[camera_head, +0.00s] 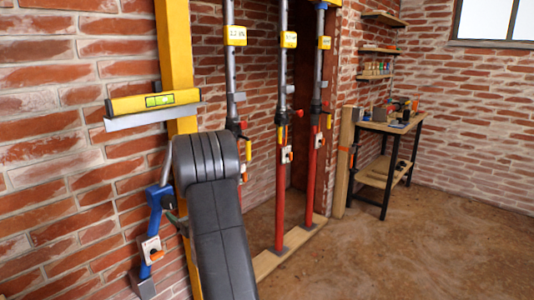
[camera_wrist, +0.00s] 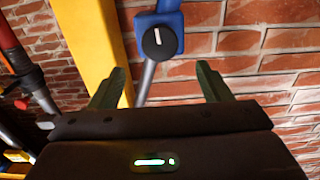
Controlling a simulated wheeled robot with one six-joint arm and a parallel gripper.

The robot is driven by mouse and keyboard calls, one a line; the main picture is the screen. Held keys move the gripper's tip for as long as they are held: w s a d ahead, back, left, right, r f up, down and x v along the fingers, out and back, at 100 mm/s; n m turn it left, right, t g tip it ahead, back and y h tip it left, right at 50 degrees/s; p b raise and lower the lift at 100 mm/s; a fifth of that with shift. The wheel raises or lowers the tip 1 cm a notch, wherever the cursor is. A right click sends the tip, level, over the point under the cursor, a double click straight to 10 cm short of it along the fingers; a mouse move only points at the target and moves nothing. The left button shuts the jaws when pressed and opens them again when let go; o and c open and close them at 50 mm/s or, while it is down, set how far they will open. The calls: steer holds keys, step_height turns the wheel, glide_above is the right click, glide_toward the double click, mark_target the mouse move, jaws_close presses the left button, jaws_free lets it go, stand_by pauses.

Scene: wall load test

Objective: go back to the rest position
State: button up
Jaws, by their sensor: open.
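My gripper (camera_wrist: 160,88) is open in the wrist view, with its two green fingers apart and nothing held between them. Beyond the fingers is a blue fitting (camera_wrist: 172,18) with a black knob (camera_wrist: 159,42) that has a white pointer mark. A grey rod (camera_wrist: 146,82) runs down from the fitting and shows between the fingers. I cannot tell how far it is from them. In the head view my dark arm covers the middle foreground and hides most of my gripper. A slanted blue prop (camera_head: 155,222) leans by the brick wall, just left of my arm.
A yellow post (camera_head: 174,50) stands at the wall, with a yellow spirit level (camera_head: 153,101) on a grey ledge (camera_head: 150,118) before it. Several red-and-grey props (camera_head: 281,170) stand on a plank right of my arm. A workbench (camera_head: 392,127) stands farther back. Floor (camera_head: 430,250) at right is clear.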

steer(key=shift+v, duration=2.7)
